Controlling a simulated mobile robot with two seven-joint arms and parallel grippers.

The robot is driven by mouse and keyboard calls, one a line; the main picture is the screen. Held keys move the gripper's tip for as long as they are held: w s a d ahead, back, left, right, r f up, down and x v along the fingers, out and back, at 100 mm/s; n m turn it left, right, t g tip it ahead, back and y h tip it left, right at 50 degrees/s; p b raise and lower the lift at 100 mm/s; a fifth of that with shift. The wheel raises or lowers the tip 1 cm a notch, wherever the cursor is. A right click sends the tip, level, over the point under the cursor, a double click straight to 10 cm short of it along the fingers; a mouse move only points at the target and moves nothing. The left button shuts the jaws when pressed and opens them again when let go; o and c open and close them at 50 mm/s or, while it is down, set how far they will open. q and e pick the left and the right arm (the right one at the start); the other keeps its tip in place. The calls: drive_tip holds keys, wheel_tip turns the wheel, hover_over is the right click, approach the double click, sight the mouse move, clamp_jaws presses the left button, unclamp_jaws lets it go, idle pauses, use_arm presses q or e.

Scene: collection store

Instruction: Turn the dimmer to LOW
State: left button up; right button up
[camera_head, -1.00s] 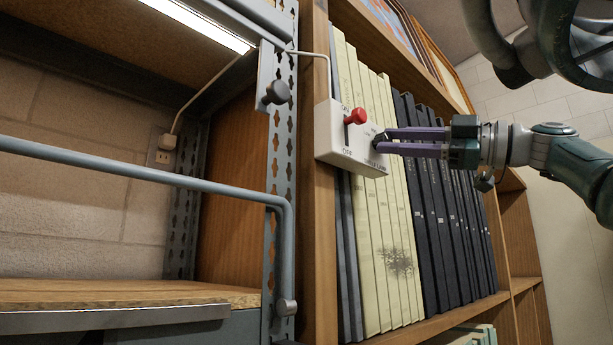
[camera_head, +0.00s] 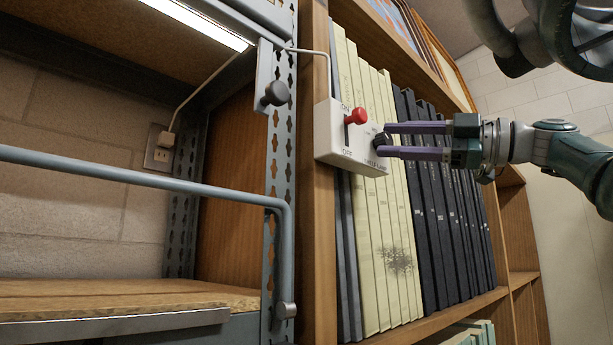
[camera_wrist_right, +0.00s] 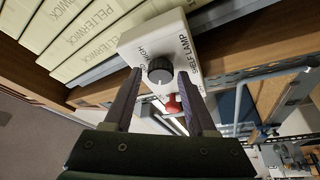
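The dimmer is a dark round knob (camera_head: 381,139) on the right part of a white switch box (camera_head: 345,155) fixed to the shelf's upright. In the right wrist view the knob (camera_wrist_right: 160,70) shows between the fingertips, with the word HIGH beside it. A light mark shows on the knob, but its exact setting is hard to read. My right gripper (camera_head: 386,140) has its two purple fingers spread on either side of the knob, with small gaps in the right wrist view. It holds nothing. My left gripper is not in view.
A red toggle (camera_head: 356,116) sits on the same box, left of the knob, between ON and OFF labels. Cream and dark books (camera_head: 400,220) stand behind and below the box. A blue-grey rail (camera_head: 150,178) crosses at the left. The lit shelf lamp (camera_head: 200,22) is at upper left.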

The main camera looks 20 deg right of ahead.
drive_tip(key=shift+o, duration=0.7)
drive_tip(key=shift+f, duration=0.1)
drive_tip(key=shift+s+d+f, duration=0.1)
drive_tip(key=shift+s+d, duration=0.1)
drive_tip(key=shift+d, duration=0.05)
drive_tip(key=b+v, duration=0.3)
drive_tip(key=v, duration=0.6)
drive_tip(key=shift+s, duration=0.1)
